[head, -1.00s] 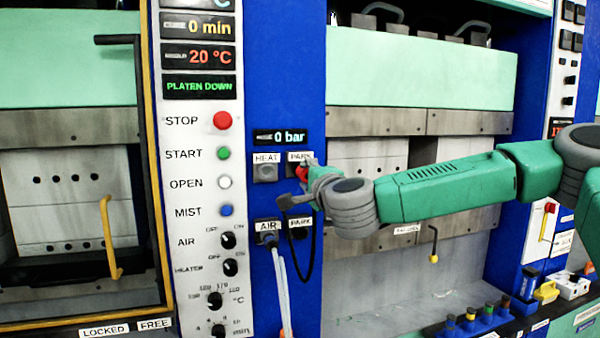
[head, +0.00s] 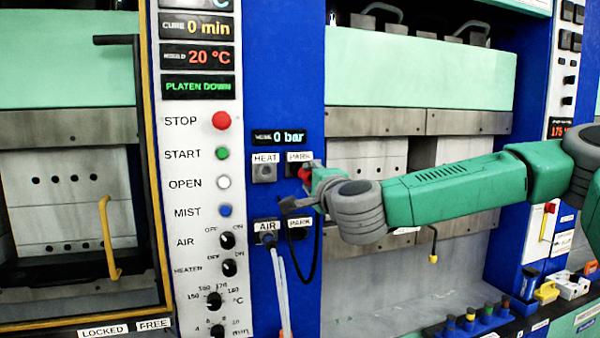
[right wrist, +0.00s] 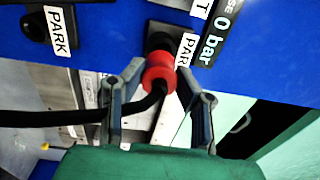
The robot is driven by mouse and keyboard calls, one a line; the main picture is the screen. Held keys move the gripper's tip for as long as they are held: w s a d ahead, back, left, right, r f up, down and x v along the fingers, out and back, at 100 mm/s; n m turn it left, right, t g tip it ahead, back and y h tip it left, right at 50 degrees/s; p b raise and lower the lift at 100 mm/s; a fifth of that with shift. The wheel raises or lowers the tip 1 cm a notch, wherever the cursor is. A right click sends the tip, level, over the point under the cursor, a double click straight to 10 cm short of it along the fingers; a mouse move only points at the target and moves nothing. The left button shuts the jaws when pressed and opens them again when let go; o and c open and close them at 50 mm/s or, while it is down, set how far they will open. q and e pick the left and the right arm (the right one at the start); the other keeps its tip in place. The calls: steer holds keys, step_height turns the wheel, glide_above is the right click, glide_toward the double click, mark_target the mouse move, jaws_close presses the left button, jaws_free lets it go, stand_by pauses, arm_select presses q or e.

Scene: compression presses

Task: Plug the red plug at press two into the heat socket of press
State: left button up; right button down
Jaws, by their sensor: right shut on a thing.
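The red plug (head: 305,173) is at the upper PARK socket (head: 291,169) on the blue panel. My right gripper (head: 299,187) is shut on it. In the right wrist view, the red plug (right wrist: 158,72) sits between the two fingers, in front of the dark PARK socket (right wrist: 160,40). I cannot tell how far it is seated. Its black cable (right wrist: 70,115) runs off to the left there. The HEAT socket (head: 264,174), left of PARK in the head view, shows no plug. My left gripper is not in view.
Below HEAT, a plug with pale hoses (head: 281,285) sits in the AIR socket (head: 266,239). A lower PARK socket (head: 299,231) is beside it. The white control panel (head: 188,145) stands left. The press opening (head: 400,265) lies behind my right arm.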

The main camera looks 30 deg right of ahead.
steer(key=shift+s, duration=0.1)
steer(key=shift+v, duration=1.9)
steer(key=shift+r, duration=0.1)
